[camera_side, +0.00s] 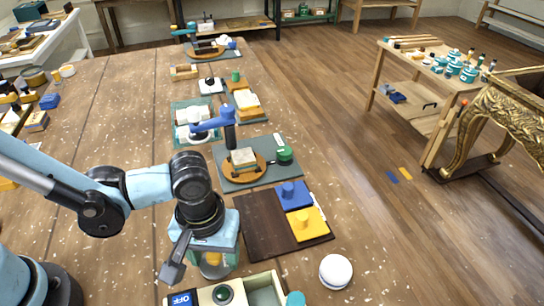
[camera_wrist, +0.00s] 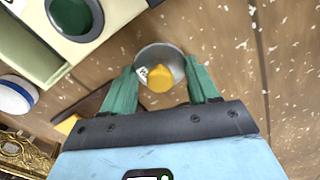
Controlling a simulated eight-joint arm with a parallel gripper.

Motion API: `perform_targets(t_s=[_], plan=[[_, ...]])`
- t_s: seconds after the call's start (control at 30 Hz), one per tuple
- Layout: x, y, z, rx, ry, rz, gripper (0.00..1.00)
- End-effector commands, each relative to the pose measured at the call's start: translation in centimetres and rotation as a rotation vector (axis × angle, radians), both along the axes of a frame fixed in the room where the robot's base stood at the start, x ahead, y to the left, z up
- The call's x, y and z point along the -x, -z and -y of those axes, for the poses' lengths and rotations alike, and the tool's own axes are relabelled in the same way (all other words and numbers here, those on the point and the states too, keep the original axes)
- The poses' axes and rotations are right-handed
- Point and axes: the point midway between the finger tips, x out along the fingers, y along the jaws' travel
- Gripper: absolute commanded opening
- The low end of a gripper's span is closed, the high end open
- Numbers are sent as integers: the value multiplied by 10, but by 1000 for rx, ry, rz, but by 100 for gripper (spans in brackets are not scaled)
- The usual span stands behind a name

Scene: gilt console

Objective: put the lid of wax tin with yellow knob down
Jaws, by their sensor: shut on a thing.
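The wax tin's lid is a grey disc with a yellow knob (camera_wrist: 160,78). In the wrist view it sits between the two teal fingers of my gripper (camera_wrist: 161,88), which is shut on it, with a finger at either side of the disc. In the side view my gripper (camera_side: 214,265) points down low over the wooden table, left of the dark brown board, and the yellow knob (camera_side: 213,258) shows between the fingers. The tin's body cannot be made out clearly. I cannot tell whether the lid touches anything below.
A cream box with a green button (camera_side: 223,294) stands close in front of my gripper. A white round pot (camera_side: 336,271) is to the right. The dark board (camera_side: 261,238) bears a blue block (camera_side: 295,196) and a yellow block (camera_side: 308,226) with knobs. Bare table lies to the left.

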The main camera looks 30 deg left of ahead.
Motion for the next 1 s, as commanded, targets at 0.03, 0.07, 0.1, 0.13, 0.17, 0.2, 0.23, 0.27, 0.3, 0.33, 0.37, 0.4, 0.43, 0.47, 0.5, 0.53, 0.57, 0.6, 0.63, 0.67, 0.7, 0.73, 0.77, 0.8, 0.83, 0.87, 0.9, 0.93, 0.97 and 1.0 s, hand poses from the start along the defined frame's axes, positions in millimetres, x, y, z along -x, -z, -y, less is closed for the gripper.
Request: perform_targets(t_s=[0.03,0.07,0.1,0.13,0.17,0.2,0.23,0.27,0.3,0.33,0.37,0.4,0.43,0.47,0.5,0.53,0.57,0.6,0.63,0.67,0.7,0.73,0.77,0.8,0.83,0.87,0.9,0.93,0.97,1.0], plan=[[0,1,0,0,0,0,30],[0,2,0,0,0,0,30],[0,2,0,0,0,0,62],[0,2,0,0,0,0,67],[0,2,0,0,0,0,72],[0,2,0,0,0,0,78],[0,2,0,0,0,0,82],[0,2,0,0,0,0,85],[0,2,0,0,0,0,85],[0,2,0,0,0,0,85],[0,2,0,0,0,0,85],[0,2,0,0,0,0,85],[0,2,0,0,0,0,85],[0,2,0,0,0,0,85],[0,2,0,0,0,0,85],[0,2,0,0,0,0,85],[0,1,0,0,0,0,85],[0,0,0,0,0,0,85],[0,-1,0,0,0,0,85],[0,-3,0,0,0,0,85],[0,-6,0,0,0,0,85],[0,-9,0,0,0,0,85],[0,-12,0,0,0,0,85],[0,-17,0,0,0,0,85],[0,-21,0,0,0,0,85],[0,-25,0,0,0,0,85],[1,-30,0,0,0,0,85],[1,-35,0,0,0,0,85],[0,-39,0,0,0,0,85],[0,-44,0,0,0,0,85]])
